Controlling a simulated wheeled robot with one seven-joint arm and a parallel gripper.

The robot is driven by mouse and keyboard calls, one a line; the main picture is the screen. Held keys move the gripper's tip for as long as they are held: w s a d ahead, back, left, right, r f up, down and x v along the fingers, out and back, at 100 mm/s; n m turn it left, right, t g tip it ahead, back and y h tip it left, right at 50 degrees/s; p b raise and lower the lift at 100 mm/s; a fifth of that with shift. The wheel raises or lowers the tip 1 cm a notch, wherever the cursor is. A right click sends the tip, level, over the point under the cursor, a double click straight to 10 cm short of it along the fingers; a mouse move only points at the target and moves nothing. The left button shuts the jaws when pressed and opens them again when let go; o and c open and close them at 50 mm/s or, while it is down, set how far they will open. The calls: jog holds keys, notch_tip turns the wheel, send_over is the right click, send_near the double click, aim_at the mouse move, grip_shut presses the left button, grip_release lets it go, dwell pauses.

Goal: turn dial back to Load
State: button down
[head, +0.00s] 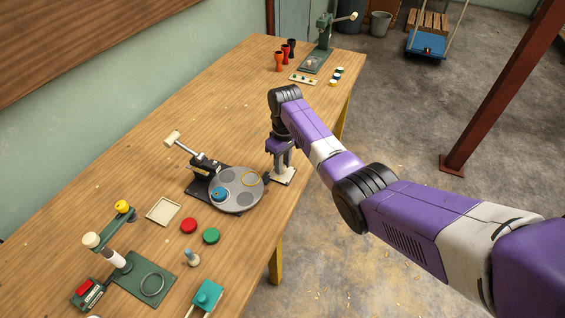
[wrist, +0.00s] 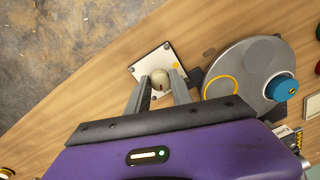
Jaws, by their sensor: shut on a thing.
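A cream round knob (wrist: 160,77) stands on a small white plate (wrist: 142,66) with dark corner spots and a yellow dot. My gripper (wrist: 158,88) is shut on this knob, a finger on each side. In the head view my gripper (head: 283,163) points down over the white plate (head: 286,180); the knob is hidden there. Beside it is a grey round dial plate (head: 236,202) with darker round spots, a yellow ring (head: 250,179) and a blue round piece (head: 220,194). The same dial plate (wrist: 240,62) shows in the wrist view. I cannot read a Load mark.
A lever press with a cream handle (head: 172,138) stands behind the dial plate. A red disc (head: 188,226), a green disc (head: 211,236) and a shallow tray (head: 163,211) lie nearby. Another green press (head: 322,42) and red and black goblets (head: 285,54) are at the far end.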

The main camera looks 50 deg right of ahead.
jog(key=n, duration=0.5)
jog(key=shift+r+n, duration=0.1)
jog(key=shift+n, duration=0.2)
dwell(0.4)
jog(key=c, duration=1.1)
grip_release()
notch_tip(320, 180, up, 8)
jog(key=shift+w+d+f, duration=0.1)
jog(key=shift+d+f, duration=0.05)
